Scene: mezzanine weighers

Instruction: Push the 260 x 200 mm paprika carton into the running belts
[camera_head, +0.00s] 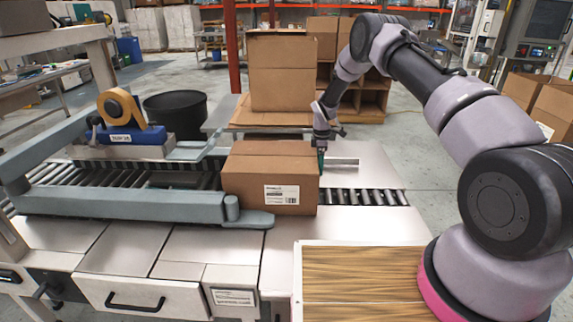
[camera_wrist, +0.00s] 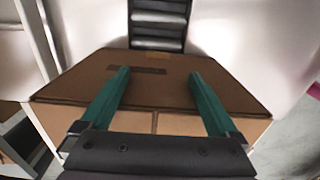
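The brown paprika carton (camera_head: 250,180) has a white label on its front and sits upright on the roller bed (camera_head: 360,197). Its left end is at the right-hand mouth of the sealer's belts. The front belt unit (camera_head: 130,202) overlaps its lower left front corner; the rear belt unit (camera_head: 200,150) lies behind and left. My gripper (camera_head: 321,160) points down at the carton's right end. In the wrist view my two green fingers (camera_wrist: 158,80) are apart with nothing gripped, over the carton (camera_wrist: 160,90). I cannot tell whether they touch it, or whether the belts are moving.
A tape head with a tan roll (camera_head: 121,108) stands over the rollers at left. Behind are a tall cardboard box (camera_head: 283,85) and a black bin (camera_head: 176,112). A wood-topped surface (camera_head: 362,275) is in front. Rollers right of the carton are bare.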

